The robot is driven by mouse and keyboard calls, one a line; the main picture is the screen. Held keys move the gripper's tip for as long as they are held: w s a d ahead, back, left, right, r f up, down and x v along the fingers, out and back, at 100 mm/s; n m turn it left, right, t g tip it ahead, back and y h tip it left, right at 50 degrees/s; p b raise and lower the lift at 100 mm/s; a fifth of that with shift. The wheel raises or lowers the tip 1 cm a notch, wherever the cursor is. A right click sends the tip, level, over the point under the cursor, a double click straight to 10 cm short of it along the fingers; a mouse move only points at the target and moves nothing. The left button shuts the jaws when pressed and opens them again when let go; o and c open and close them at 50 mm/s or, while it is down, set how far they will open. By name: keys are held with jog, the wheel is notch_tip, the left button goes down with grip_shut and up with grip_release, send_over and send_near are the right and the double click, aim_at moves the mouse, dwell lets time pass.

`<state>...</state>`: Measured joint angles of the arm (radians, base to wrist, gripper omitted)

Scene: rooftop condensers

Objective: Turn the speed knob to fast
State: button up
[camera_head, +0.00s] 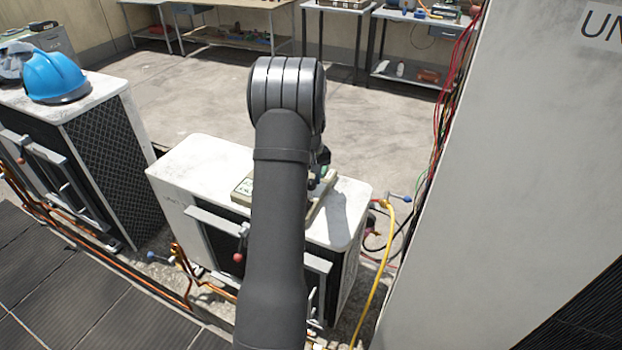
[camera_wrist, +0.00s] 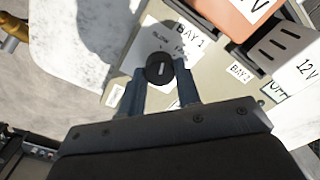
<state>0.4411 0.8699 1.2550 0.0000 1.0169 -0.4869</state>
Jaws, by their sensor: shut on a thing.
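The speed knob (camera_wrist: 159,69) is a round black dial with a white pointer mark, seen in the wrist view. It sits on a white label card (camera_wrist: 150,45) with small print that looks like SLOW and a partly hidden word starting with F. The pointer stands roughly upright in the picture; which word it matches is unclear. My gripper (camera_wrist: 160,79) has one finger on each side of the knob and is shut on it. In the head view my arm hides the knob and most of the gripper above the board (camera_head: 318,212).
The board lies on a white condenser (camera_head: 200,165). Beside the knob are a BAY 1 label, an orange-brown block (camera_wrist: 232,14) and a white 12V block (camera_wrist: 287,48). A blue helmet (camera_head: 54,76) rests on the left condenser. A tall grey cabinet (camera_head: 500,170) stands at right.

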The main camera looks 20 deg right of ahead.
jog(key=m, duration=1)
jog(key=shift+m, duration=0.3)
dwell(0.4)
jog(key=o, duration=1)
notch_tip(320, 180, up, 18)
jog(key=shift+f, duration=0.25)
jog(key=shift+f, duration=0.1)
notch_tip(320, 180, down, 17)
jog(key=shift+f, duration=0.15)
